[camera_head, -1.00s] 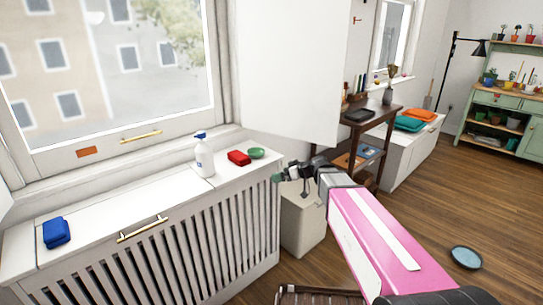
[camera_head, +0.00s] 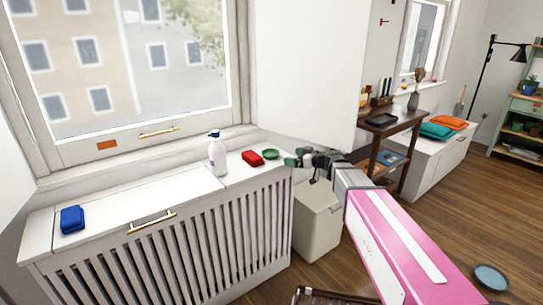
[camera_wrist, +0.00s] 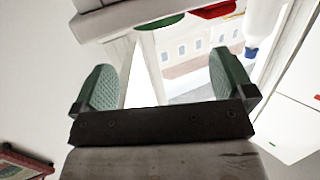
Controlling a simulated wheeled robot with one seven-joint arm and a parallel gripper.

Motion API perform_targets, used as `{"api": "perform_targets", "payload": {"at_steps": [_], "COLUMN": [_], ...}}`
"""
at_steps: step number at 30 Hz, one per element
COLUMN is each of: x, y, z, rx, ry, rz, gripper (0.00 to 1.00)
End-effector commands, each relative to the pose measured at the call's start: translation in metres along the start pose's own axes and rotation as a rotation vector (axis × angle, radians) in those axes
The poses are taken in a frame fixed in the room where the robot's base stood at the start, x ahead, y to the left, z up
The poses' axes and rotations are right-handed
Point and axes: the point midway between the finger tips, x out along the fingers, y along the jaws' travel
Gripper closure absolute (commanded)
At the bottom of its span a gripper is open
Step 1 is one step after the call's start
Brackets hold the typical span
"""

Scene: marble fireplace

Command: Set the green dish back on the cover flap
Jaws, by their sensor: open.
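The small green dish (camera_head: 270,153) sits upright at the right end of the white radiator cover's top, beside a folded red cloth. Its edge also shows at the top of the wrist view (camera_wrist: 158,24). The cover flap (camera_head: 130,203) is the long white panel left of a seam, with a brass handle at its front; it lies flat. My gripper (camera_head: 298,158) is open and empty, just right of the dish and apart from it. In the wrist view its green finger pads (camera_wrist: 165,88) stand wide apart with nothing between them.
The red cloth (camera_head: 252,158) and a white spray bottle (camera_head: 217,155) stand left of the dish. The flap's middle is clear. A pale bin (camera_head: 316,222) stands below my arm.

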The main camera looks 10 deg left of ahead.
Motion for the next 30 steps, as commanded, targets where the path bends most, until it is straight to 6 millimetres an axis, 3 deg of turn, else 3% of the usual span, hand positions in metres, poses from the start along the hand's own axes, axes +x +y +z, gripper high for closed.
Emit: {"api": "perform_targets", "payload": {"at_steps": [10,18,26,30], "x": [0.009,0.048,0.064,0.083], "y": [0.001,0.001,-0.001,-0.002], "z": [0.0,0.0,0.0,-0.002], "rx": [0.0,0.0,0.0,0.0], "ry": [0.0,0.0,0.0,0.0], "rz": [0.0,-0.001,0.0,-0.002], "gripper": [0.0,0.0,0.0,0.0]}}
